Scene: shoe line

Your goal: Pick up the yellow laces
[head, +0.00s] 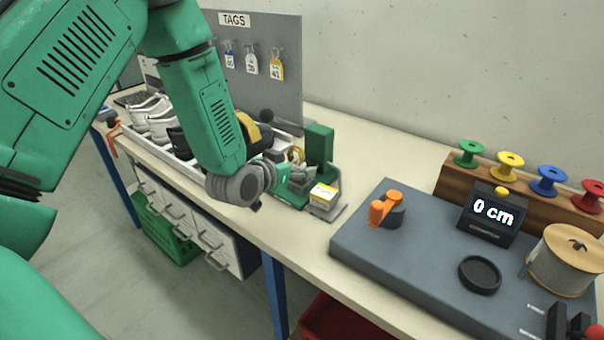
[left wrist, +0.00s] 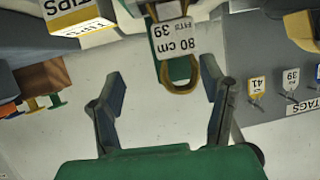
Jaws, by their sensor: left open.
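The yellow laces (left wrist: 182,90) hang as a loop on a green stand (left wrist: 166,42), beside a white label reading "80 cm" and "FITS 39" (left wrist: 176,38) that covers part of them. In the head view a bit of the yellow laces (head: 296,154) shows by the green post (head: 319,145), partly hidden by my wrist. My left gripper (left wrist: 163,97) is open and empty. Its two fingers stand apart on either side of the laces' lower end in the left wrist view, without visible contact. My right gripper is not in view.
A yellow-and-white TIPS box (head: 323,196) stands close beside the green post. A grey tags board (head: 275,80) rises behind, and a tray of shoes (head: 133,132) lies left. A grey mat (head: 405,265) with a "0 cm" display (head: 492,213) is at right.

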